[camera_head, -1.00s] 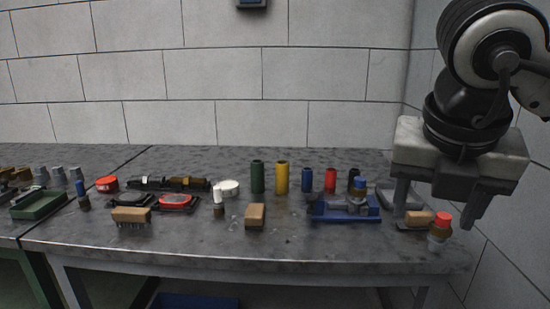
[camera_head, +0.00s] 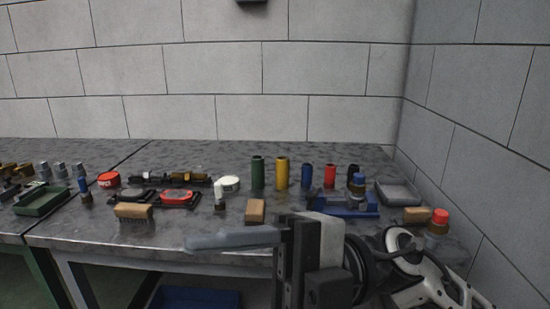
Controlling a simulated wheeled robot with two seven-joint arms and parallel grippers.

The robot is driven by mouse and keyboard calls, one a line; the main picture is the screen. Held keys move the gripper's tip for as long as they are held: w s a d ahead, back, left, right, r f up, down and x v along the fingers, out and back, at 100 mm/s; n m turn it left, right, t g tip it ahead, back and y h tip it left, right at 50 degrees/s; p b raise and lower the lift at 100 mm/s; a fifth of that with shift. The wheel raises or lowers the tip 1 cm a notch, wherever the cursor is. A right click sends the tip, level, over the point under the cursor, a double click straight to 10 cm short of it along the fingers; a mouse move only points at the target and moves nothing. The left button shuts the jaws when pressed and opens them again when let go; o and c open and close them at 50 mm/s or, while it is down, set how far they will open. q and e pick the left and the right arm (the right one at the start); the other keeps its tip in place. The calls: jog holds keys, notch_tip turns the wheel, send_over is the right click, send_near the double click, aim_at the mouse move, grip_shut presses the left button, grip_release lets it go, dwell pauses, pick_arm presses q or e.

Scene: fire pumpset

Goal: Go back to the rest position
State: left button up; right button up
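My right gripper (camera_head: 192,243) is at the lower middle, in front of the workbench's front edge, with its arm coming in from the lower right. It lies sideways and its grey finger points left. Only one finger shows clearly, so its opening cannot be told. No object shows at its fingertip. My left gripper is not in view.
The grey workbench (camera_head: 180,232) holds a wooden brush (camera_head: 133,211), a wooden block (camera_head: 255,211), green (camera_head: 257,173) and yellow (camera_head: 281,173) cylinders, a blue holder (camera_head: 362,206) and a red-capped bottle (camera_head: 438,223). A blue bin (camera_head: 197,299) is below. Walls stand behind and right.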

jog(key=w+d+f+m+t+y, duration=0.25)
jog(key=w+m+t, duration=0.25)
jog(key=m+t, duration=0.55)
jog(key=w+d+f+m+t+y, duration=0.1)
jog(key=w+d+m+t, duration=0.3)
jog(key=m+t, duration=0.6)
jog(key=w+d+f+m+t+h+p, duration=0.1)
jog(key=w+d+f+m+t+h, duration=0.1)
jog(key=f+m+t+h, duration=0.25)
jog(key=w+d+f+m+t+h, duration=0.2)
jog(key=w+f+m+h, duration=0.15)
jog(key=f+h, duration=0.3)
jog(key=s+d+f+m+g+h, duration=0.3)
jog(key=s+f, duration=0.3)
jog(key=f, duration=0.5)
jog(key=s+d+f+m+g+h, duration=0.3)
jog(key=s+d+f+g+h, duration=0.1)
jog(key=f, duration=0.7)
jog(key=shift+s+d+g+h+p, duration=0.2)
jog(key=shift+s+g+h+p, duration=0.25)
jog(key=shift+s, duration=0.8)
